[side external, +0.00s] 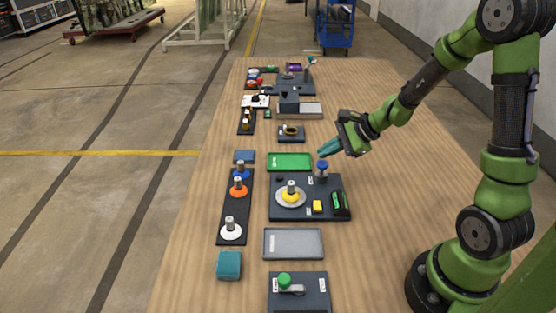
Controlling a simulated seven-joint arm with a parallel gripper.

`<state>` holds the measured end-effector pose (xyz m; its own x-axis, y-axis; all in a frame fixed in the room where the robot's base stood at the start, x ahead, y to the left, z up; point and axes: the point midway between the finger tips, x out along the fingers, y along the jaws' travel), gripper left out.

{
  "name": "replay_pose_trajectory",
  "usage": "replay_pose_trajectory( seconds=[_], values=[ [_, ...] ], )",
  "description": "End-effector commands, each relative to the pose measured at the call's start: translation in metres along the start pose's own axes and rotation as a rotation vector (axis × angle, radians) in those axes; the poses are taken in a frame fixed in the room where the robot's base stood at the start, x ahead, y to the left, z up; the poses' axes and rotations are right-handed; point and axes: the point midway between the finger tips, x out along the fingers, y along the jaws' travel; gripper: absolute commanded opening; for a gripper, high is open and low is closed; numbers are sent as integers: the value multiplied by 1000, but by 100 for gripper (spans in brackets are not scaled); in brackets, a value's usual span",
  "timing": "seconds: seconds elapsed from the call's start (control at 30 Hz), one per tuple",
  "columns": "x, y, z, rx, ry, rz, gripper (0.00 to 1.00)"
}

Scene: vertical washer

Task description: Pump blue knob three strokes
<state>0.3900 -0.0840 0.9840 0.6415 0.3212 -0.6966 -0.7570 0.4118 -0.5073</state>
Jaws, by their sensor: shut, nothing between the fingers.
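A blue knob (322,163) tops a short post near the back right corner of a dark board (335,211). My gripper (319,153) has teal fingers. It points down and left, shut and empty, with its tips just above the knob. I cannot tell whether the tips touch the knob.
A green tray (291,156) lies just behind. A strip with white, orange and blue pieces (231,212) stands left. A grey tray (293,244) lies in front.

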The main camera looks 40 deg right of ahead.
Motion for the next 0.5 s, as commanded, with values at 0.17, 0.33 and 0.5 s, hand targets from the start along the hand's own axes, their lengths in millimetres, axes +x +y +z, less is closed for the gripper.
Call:
replay_pose_trajectory(
  seconds=[0.17,0.33,0.5],
  values=[
    [1,1,-1,0,0,1,0],
    [5,4,-4,2,0,2,0],
    [6,5,-4,0,0,0,0]
  ],
)
